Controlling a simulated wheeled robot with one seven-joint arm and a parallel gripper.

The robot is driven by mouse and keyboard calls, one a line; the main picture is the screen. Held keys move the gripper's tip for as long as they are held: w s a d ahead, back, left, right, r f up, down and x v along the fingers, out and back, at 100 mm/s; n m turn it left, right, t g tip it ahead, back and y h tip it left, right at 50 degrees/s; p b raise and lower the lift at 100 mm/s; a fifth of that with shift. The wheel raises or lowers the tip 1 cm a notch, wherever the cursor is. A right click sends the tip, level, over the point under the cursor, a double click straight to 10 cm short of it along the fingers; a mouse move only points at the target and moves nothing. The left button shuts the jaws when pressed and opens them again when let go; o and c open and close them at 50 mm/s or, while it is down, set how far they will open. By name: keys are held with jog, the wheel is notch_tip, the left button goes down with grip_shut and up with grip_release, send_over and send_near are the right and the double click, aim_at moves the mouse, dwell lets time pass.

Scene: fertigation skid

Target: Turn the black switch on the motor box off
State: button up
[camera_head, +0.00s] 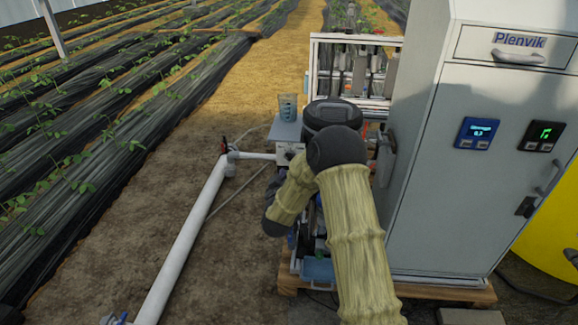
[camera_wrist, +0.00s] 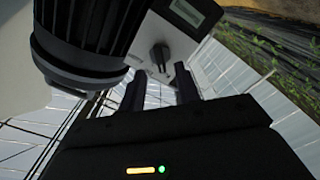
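In the wrist view the black switch (camera_wrist: 160,56) sticks out from the face of the pale grey motor box (camera_wrist: 185,45). My gripper (camera_wrist: 161,86) is open, with its two dark fingers apart and nothing visible between them. The fingertips point toward the switch, one on each side of its line, and appear short of it. The exact gap cannot be told. In the head view part of a pale box (camera_head: 288,150) shows beside my arm. My gripper is hidden behind my arm there, and I cannot make out the switch.
A black ribbed motor housing (camera_wrist: 85,40) sits close on the left in the wrist view. In the head view a grey cabinet (camera_head: 480,160) stands on the right, with a white pipe (camera_head: 190,235) on the left. A cup (camera_head: 288,107) stands on a small grey shelf behind.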

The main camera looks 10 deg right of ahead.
aim_at(290, 160)
jog(key=shift+b+x, duration=0.3)
jog(key=shift+x, duration=1.95)
jog(key=shift+c, duration=0.4)
grip_shut()
jog(key=shift+m, duration=0.4)
jog(key=m+b, duration=0.2)
jog(key=m, duration=0.6)
jog(key=shift+a+f, duration=0.1)
